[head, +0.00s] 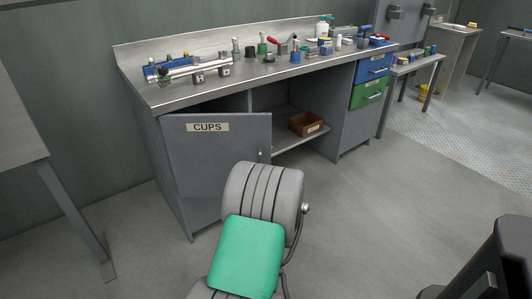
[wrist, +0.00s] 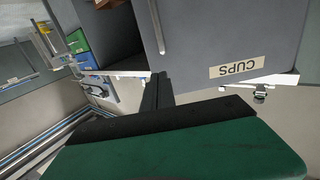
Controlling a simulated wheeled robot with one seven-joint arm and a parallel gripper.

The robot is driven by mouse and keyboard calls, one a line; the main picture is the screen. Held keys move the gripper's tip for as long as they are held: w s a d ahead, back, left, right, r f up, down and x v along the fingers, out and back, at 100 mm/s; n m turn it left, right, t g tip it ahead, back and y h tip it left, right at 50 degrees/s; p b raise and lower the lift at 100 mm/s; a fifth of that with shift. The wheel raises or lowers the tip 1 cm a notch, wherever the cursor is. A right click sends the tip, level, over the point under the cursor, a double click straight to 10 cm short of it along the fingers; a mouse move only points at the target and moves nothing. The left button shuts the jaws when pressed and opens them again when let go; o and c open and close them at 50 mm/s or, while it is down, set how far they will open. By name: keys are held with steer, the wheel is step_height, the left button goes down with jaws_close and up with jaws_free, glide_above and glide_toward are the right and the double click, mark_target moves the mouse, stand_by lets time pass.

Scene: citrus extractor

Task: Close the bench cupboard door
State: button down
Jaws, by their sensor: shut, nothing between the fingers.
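The bench cupboard door (head: 215,160) is a grey panel labelled CUPS. In the head view it stands ajar, hinged at the left, its free right edge swung out from the bench front. A dark gap shows above it and the open interior to its right. It shows upside down in the wrist view (wrist: 225,35), with a vertical bar handle (wrist: 157,27) near its free edge. My gripper (wrist: 158,88) is shut and empty, its black fingers near the door's top free corner; I cannot tell whether they touch. My arm hides the gripper and the door's lower right in the head view.
The bench top (head: 205,92) holds a clamp fixture, bottles and small tools. A brown box (head: 306,124) sits on the open shelf right of the door. Blue (head: 372,68) and green drawers (head: 368,93) are shut.

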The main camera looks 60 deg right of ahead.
mark_target(266, 143)
steer(key=x, duration=0.9)
steer(key=s+x, duration=0.1)
steer(key=x, duration=0.4)
steer(key=shift+d+r, duration=0.15)
steer(key=shift+d, duration=0.05)
